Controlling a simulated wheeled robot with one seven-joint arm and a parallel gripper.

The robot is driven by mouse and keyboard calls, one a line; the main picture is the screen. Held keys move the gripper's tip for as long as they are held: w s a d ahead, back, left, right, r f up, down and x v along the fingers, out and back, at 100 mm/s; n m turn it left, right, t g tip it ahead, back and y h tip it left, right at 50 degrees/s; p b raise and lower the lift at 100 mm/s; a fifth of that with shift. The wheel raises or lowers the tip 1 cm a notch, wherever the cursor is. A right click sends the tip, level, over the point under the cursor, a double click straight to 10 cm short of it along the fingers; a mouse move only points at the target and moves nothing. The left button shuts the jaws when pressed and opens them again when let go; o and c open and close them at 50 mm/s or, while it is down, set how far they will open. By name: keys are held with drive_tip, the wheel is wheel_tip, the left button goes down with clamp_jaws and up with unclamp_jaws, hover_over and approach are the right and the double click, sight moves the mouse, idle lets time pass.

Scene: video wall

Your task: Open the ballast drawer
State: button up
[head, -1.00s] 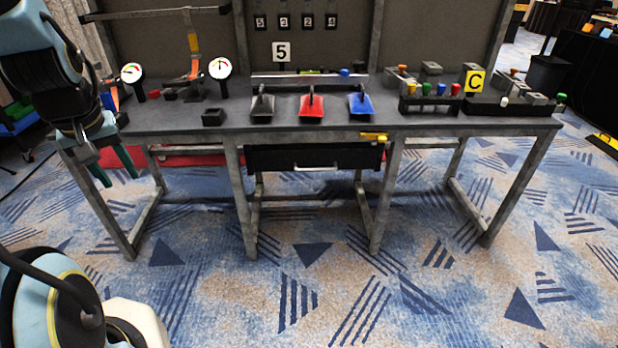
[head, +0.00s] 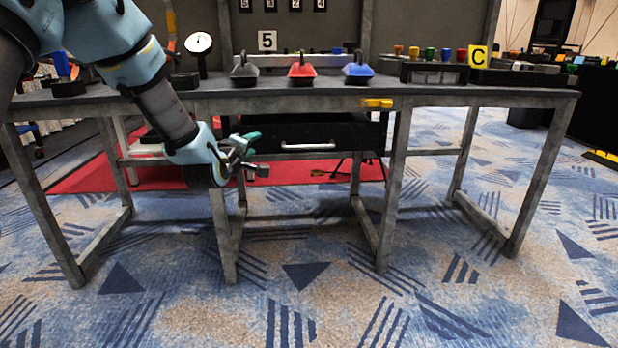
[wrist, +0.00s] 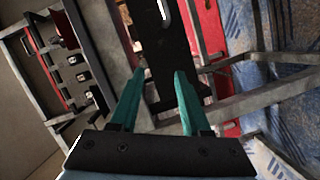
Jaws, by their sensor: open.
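The ballast drawer (head: 340,133) is a black box hung under the table top, with a pale bar handle (head: 307,146) across its front. It looks shut. My gripper (head: 254,152) is open and empty, just left of the drawer front, with its teal fingers pointing right toward the handle. In the wrist view, my gripper (wrist: 161,76) has its teal fingers spread apart, with the black drawer (wrist: 168,50) beyond and between them. The handle (wrist: 163,10) shows at the top edge of that view, beyond the fingertips and not between them.
The table's grey legs (head: 394,180) stand on both sides of the drawer. A yellow piece (head: 377,103) is on the table's front edge, above the drawer's right end. Black, red (head: 302,70) and blue scoop-like items stand on top. Patterned carpet in front is clear.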

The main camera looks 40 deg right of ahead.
sight(309, 147)
drive_tip(key=s+d+f+n+h+b, duration=0.2)
drive_tip(key=s+d+f+h+b, duration=0.2)
drive_tip(key=s+d+f+b, duration=0.3)
drive_tip(key=shift+s+d+r+b+x, duration=0.1)
drive_tip(key=shift+s+b+x, duration=0.3)
drive_tip(key=shift+x, duration=1.65)
drive_tip(key=shift+s+d+r+b+x, duration=0.15)
drive_tip(key=shift+b+x, duration=0.5)
drive_tip(key=shift+x, duration=1.35)
drive_tip(key=shift+s+d+b+x, duration=0.15)
drive_tip(key=shift+b+x, duration=0.35)
drive_tip(key=shift+x, duration=1.55)
drive_tip(key=shift+a, duration=0.1)
clamp_jaws()
